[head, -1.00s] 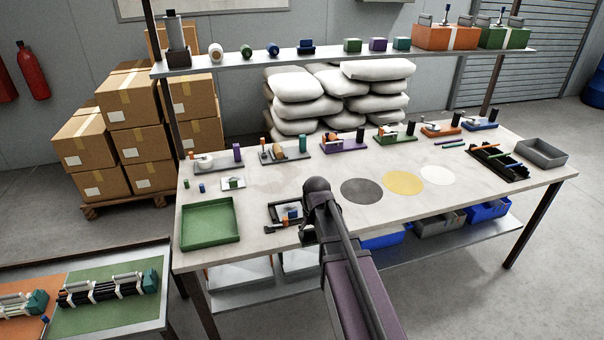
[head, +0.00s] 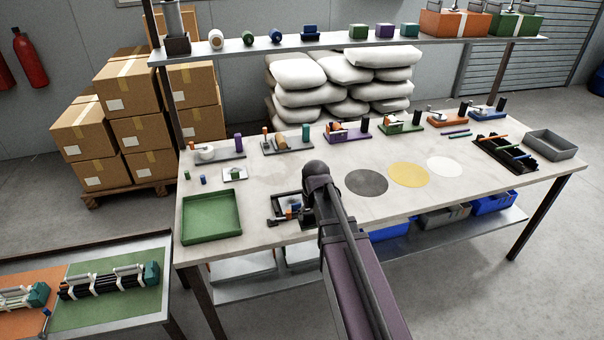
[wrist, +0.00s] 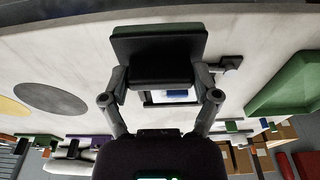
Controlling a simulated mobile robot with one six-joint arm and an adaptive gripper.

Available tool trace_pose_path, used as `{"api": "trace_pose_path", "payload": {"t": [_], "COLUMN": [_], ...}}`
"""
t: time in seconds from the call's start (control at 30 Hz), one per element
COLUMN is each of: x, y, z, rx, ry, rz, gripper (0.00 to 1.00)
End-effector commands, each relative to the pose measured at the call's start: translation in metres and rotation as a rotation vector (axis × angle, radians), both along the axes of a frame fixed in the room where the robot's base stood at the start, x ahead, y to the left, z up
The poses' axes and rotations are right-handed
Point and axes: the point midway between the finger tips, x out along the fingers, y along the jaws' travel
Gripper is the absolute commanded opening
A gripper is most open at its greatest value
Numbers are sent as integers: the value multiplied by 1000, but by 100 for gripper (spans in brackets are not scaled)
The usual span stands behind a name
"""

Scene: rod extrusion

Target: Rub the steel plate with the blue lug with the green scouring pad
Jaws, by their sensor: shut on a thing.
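My gripper (wrist: 160,78) is shut on the scouring pad (wrist: 158,32), a dark block with a green layer along its edge, in the wrist view. The steel plate (wrist: 154,96) with the blue lug (wrist: 177,93) shows between my fingers, partly hidden by the pad and fingers. In the head view, the blue lug (head: 296,204) shows in a dark fixture at the table's front, left of my arm. My arm hides the pad and gripper there. I cannot tell whether the pad touches the plate.
A green tray (head: 211,220) lies left of the fixture, with a small plate with a green lug (head: 234,174) behind it. Grey (head: 366,183), yellow (head: 409,174) and white (head: 444,167) discs lie to the right. Several small fixtures line the table's back.

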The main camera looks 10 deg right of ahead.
Motion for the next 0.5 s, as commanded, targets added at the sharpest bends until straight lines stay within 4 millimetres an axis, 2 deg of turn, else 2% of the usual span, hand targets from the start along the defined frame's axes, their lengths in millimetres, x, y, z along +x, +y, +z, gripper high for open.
{"api": "trace_pose_path", "payload": {"t": [0.27, 0.5], "x": [21, 65], "y": [-4, -7], "z": [7, 21], "rx": [0, 0], "ry": [0, 0], "rz": [-1, 6], "gripper": [41, 41]}}
